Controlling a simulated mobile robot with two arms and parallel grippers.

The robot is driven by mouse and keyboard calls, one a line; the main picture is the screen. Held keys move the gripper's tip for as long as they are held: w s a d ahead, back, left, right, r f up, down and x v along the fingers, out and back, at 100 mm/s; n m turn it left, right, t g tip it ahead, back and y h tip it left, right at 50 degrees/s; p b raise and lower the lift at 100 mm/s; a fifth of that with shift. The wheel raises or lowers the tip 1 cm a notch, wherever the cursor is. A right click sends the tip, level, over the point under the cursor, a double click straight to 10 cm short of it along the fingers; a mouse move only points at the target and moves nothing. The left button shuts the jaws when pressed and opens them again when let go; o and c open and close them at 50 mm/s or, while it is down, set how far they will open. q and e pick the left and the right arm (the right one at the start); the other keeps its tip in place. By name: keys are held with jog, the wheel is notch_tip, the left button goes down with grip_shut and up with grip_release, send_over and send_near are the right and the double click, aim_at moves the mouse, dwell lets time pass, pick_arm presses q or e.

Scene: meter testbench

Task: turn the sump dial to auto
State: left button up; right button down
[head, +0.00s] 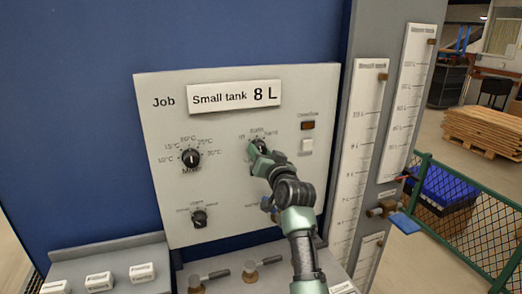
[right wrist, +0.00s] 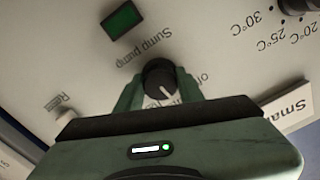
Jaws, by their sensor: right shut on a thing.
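The sump dial (right wrist: 158,72) is a round black knob with a white pointer line, beside the "Sump pump" label (right wrist: 139,47) in the right wrist view. The pointer slants to the lower right there; which mark it meets is hard to tell because the scale is partly covered. My right gripper (head: 259,151) is at the dial on the grey panel (head: 225,200) in the head view. In the right wrist view its green fingers (right wrist: 158,88) are shut on the dial, one on each side. My left gripper is out of view.
A dark green lamp (right wrist: 123,20) is near the label. The panel also bears a temperature dial (head: 190,157), a lower dial (head: 199,218), a brown lamp (head: 307,126) and a pale button (head: 307,145). Tank gauges (head: 365,130) stand to the right.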

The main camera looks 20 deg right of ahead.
jog(key=shift+r+m, duration=0.1)
jog(key=shift+m, duration=0.7)
jog(key=shift+p, duration=0.3)
jog(key=c, duration=0.9)
grip_release()
jog(key=shift+s, duration=0.1)
jog(key=s+b, duration=0.3)
jog(key=s, duration=0.4)
jog(key=shift+s, duration=0.3)
jog(key=shift+d, duration=0.1)
